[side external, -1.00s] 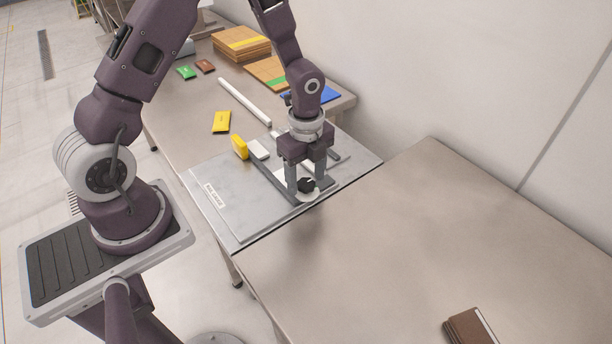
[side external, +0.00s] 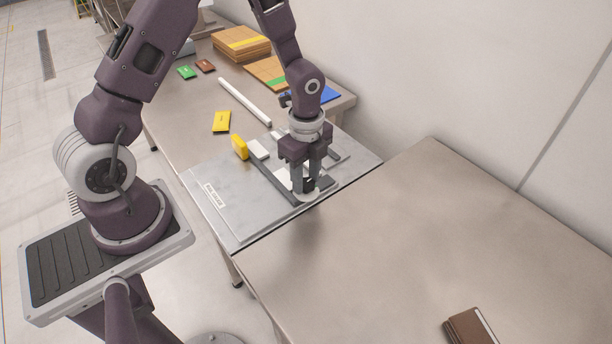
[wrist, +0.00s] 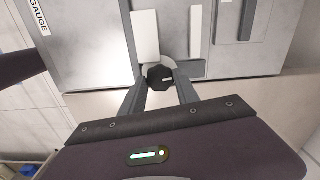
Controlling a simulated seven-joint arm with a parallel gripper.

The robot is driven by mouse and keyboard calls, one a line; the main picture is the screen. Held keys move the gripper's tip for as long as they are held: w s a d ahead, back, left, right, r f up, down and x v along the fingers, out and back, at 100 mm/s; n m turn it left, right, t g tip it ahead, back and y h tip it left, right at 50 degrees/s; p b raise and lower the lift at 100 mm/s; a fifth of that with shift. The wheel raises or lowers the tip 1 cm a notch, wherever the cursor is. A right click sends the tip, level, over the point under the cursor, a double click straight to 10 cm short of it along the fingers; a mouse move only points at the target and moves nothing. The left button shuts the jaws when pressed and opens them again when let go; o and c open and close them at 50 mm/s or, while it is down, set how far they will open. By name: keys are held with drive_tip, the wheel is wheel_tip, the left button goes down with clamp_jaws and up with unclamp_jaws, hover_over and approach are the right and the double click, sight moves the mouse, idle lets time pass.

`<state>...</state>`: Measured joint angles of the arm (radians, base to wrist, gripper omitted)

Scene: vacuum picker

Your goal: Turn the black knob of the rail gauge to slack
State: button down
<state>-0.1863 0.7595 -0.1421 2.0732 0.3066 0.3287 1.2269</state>
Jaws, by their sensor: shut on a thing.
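The rail gauge is a grey metal plate (side external: 232,219) with a label at its left corner, lying on the table's near end. Its black knob (wrist: 159,77) sits on a pale round dial (wrist: 168,64) near the plate's edge in the wrist view. A short white line marks the knob's top. My gripper (side external: 308,187) points down over the knob, with its fingers shut on the knob's sides. The wrist view also shows the two fingers (wrist: 160,90) either side of it. In the side view the fingers partly hide the knob and dial.
A white bar (side external: 245,102) and a yellow packet (side external: 221,122) lie farther back. The bare table (side external: 420,240) at right is clear except for a brown item (side external: 468,327).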

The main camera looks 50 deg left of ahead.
drive_tip(key=n, duration=1)
drive_tip(key=shift+n, duration=0.4)
drive_tip(key=n, duration=1)
drive_tip(key=shift+n, duration=0.4)
drive_tip(key=c, duration=0.9)
unclamp_jaws()
